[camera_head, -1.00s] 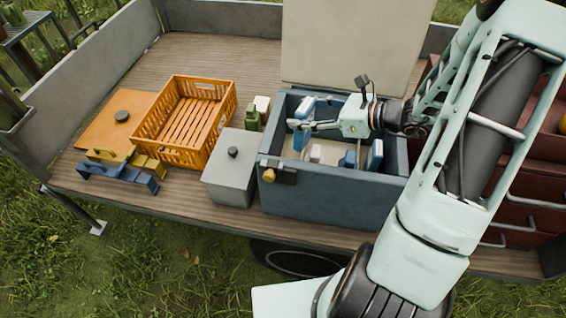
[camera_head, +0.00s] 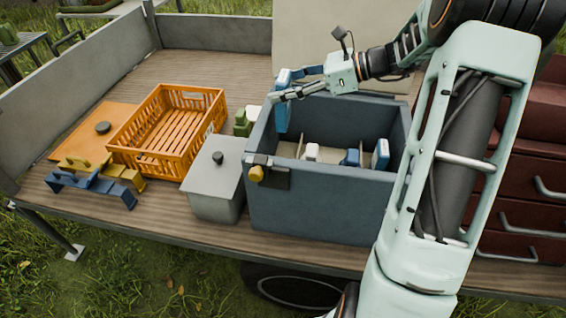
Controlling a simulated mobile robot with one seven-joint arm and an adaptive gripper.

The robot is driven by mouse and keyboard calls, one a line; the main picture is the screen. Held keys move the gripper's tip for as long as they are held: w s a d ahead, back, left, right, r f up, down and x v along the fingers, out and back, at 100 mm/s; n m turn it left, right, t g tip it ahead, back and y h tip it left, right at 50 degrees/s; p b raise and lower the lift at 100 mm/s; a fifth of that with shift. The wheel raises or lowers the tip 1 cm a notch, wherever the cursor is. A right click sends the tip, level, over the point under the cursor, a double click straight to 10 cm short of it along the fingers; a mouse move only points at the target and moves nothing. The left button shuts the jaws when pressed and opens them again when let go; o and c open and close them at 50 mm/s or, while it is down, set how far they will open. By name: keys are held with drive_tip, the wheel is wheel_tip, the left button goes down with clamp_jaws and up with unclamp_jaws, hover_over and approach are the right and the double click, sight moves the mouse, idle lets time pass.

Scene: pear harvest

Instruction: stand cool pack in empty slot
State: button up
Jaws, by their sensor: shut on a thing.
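A blue and white cool pack (camera_head: 283,112) is upright in my gripper (camera_head: 283,85), which is shut on it. The pack hangs over the left end of the blue-grey open box (camera_head: 318,209); its lower part appears against the inside of the box, and I cannot tell whether it touches. Inside the box, a white item (camera_head: 312,152), a blue pack (camera_head: 350,157) and another blue and white pack (camera_head: 381,153) stand toward the middle and right. The slots at the bottom left are hidden by the front wall.
Left of the box are a grey lidded bin (camera_head: 214,185), a green item (camera_head: 242,123) and an orange crate (camera_head: 165,135). Yellow and blue brackets (camera_head: 95,185) lie at the left front. A tall pale panel (camera_head: 315,40) stands behind. Red drawers (camera_head: 520,185) stand at right.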

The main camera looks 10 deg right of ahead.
wheel_tip(320, 180, down, 17)
drive_tip(key=shift+r+b, duration=0.1)
drive_tip(key=shift+b, duration=0.75)
drive_tip(key=shift+f, duration=0.25)
drive_tip(key=o, duration=1.1)
drive_tip(key=shift+r, duration=0.3)
drive_tip(key=v, duration=0.7)
drive_tip(key=shift+s+d, duration=0.1)
drive_tip(key=shift+d, duration=0.1)
